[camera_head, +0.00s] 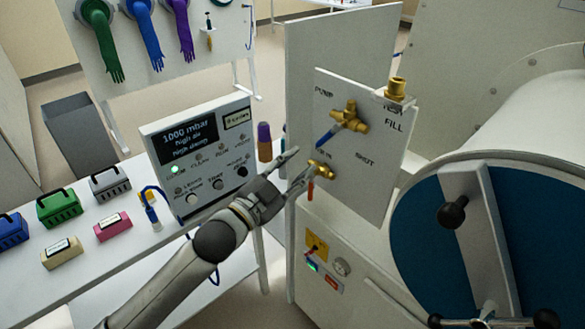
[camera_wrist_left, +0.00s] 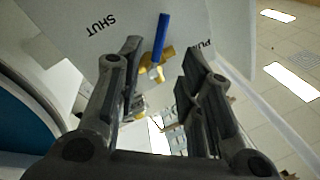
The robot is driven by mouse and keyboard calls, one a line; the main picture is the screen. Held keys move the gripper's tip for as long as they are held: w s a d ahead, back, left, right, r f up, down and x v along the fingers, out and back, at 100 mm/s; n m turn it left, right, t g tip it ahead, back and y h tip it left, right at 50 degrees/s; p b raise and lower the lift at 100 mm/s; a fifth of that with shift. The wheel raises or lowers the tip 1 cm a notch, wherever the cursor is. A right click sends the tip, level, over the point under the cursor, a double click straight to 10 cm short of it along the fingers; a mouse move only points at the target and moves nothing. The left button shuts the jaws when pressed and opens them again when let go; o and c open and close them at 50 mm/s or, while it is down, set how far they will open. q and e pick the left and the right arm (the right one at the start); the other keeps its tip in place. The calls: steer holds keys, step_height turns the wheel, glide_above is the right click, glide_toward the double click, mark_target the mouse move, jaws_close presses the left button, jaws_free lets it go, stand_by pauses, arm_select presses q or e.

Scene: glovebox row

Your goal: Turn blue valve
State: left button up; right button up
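The blue valve has a blue lever (camera_head: 327,137) on a brass body (camera_head: 350,117), mounted on the upright white panel (camera_head: 375,180). The lever slants down and left from the body. In the left wrist view the blue lever (camera_wrist_left: 161,38) and its brass fitting (camera_wrist_left: 155,66) appear beyond my fingers, in line with the gap between them. My left gripper (camera_head: 296,169) is open and empty, in front of the panel, below and left of the lever. In the left wrist view its two fingers (camera_wrist_left: 160,68) are spread apart. I see no contact with the lever. My right gripper is not in view.
A second brass valve with a red lever (camera_head: 311,190) sits just below, close to my left fingers. A control box (camera_head: 200,150) reading 1000 mbar stands on the white table (camera_head: 110,260) at left. A large round blue door (camera_head: 425,230) is at right.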

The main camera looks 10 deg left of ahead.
mark_target(328, 136)
arm_select(q)
steer(key=shift+s+a, duration=0.15)
steer(key=shift+s, duration=0.1)
steer(key=shift+f, duration=0.2)
steer(key=c, duration=0.4)
steer(key=d+f+m+y+b, duration=0.1)
steer(key=d+f+m+t+b, duration=0.1)
steer(key=f+m, duration=0.1)
steer(key=s+d+f+m+y+b, duration=0.1)
steer(key=f+m, duration=0.1)
steer(key=shift+d+f+t+y, duration=0.2)
steer(key=shift+d+t+y, duration=0.05)
steer(key=shift+t+y, duration=0.05)
jaws_close()
steer(key=s+d+f+m+t+y+b, duration=0.1)
steer(key=s+d+m+t+y+b, duration=0.3)
steer(key=m, duration=0.4)
steer(key=w+r+g+p, duration=0.1)
steer(key=w+r+p, duration=0.4)
steer(key=w, duration=0.7)
steer(key=shift+w+r+h, duration=0.15)
steer(key=shift+w+h, duration=0.1)
steer(key=shift+h, duration=0.15)
